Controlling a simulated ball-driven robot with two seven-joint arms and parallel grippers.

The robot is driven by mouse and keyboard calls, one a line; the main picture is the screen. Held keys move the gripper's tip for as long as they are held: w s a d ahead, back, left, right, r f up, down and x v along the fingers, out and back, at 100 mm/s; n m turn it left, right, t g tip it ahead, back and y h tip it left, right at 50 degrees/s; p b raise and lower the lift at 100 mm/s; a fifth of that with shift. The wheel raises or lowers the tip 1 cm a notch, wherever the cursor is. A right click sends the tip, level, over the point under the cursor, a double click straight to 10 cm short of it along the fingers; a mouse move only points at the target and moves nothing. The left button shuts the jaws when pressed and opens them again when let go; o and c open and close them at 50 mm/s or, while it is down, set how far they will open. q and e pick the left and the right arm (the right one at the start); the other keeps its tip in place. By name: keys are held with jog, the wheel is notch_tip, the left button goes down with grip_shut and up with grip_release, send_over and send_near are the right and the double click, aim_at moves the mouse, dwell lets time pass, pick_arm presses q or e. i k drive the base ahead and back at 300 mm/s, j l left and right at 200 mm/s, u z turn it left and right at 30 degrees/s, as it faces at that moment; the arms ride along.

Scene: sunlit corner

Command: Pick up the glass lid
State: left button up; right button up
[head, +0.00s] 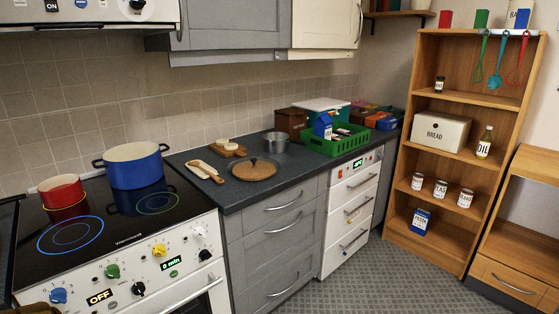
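A round brown disc (253,170) with a small dark knob on top lies flat on the dark worktop, right of the stove. It may be the glass lid resting on a round wooden board, but at this size I cannot tell lid from board. A blue pot (135,168) and a red pot (62,194) stand on the black hob. A small grey metal pan (276,143) stands behind the disc. Neither of my grippers is in view.
A green crate (336,146) holding a blue carton stands to the right, with boxes behind. The worktop's front edge is clear. A wooden shelf (424,245) stands at the right; the patterned floor is free.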

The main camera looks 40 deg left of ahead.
aim_at(250, 168)
jog(key=i+u, duration=0.7)
jog(key=i+l+u, duration=0.35)
jog(key=i, duration=0.15)
jog(key=j, duration=0.1)
